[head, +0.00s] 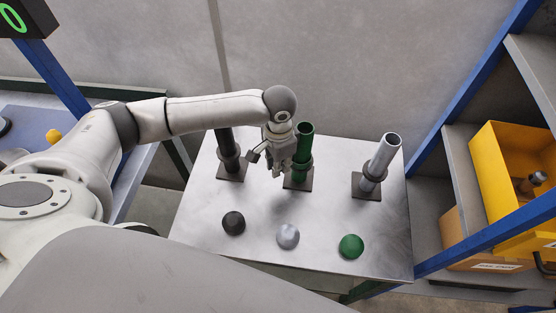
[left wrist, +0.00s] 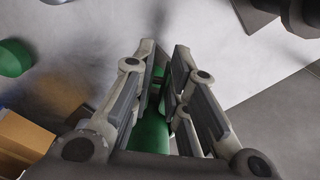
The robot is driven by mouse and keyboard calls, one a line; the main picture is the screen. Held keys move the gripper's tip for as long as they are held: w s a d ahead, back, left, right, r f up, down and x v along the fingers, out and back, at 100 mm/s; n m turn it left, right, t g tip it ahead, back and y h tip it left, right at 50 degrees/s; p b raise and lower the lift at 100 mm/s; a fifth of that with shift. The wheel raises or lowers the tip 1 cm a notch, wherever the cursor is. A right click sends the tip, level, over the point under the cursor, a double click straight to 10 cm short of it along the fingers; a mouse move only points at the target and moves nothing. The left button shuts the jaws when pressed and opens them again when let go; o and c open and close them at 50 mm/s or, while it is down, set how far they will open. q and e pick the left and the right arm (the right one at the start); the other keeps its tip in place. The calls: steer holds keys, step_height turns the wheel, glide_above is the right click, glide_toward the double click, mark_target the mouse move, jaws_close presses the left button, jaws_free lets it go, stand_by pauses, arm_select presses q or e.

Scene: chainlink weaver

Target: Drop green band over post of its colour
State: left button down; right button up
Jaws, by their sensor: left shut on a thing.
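The green post (head: 305,140) stands upright on a dark square base (head: 298,184) at the middle back of the metal table. A green band (head: 303,166) shows low around this post, partly hidden by my fingers. My left gripper (head: 279,170) points down just left of the post, its fingers shut at the band. In the left wrist view, the green post (left wrist: 150,132) shows behind and between the fingers of my left gripper (left wrist: 164,62). The band's grip point is hard to make out there. My right gripper is not in view.
A black post (head: 224,140) with a band stands left, a silver post (head: 384,155) with a band right. Black (head: 233,223), silver (head: 288,236) and green (head: 351,246) domes lie in front on the table (head: 200,215). A yellow bin (head: 500,150) is on the right shelf.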

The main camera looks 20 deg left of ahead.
arm_select(q)
steer(key=c, duration=1.3)
jaws_free()
steer(key=shift+w, duration=0.15)
steer(key=shift+c, duration=0.2)
steer(key=shift+d+r, duration=0.1)
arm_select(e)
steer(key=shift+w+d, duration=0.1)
arm_select(q)
step_height(320, 180, up, 12)
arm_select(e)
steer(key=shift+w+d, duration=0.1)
arm_select(q)
steer(key=shift+s, duration=0.2)
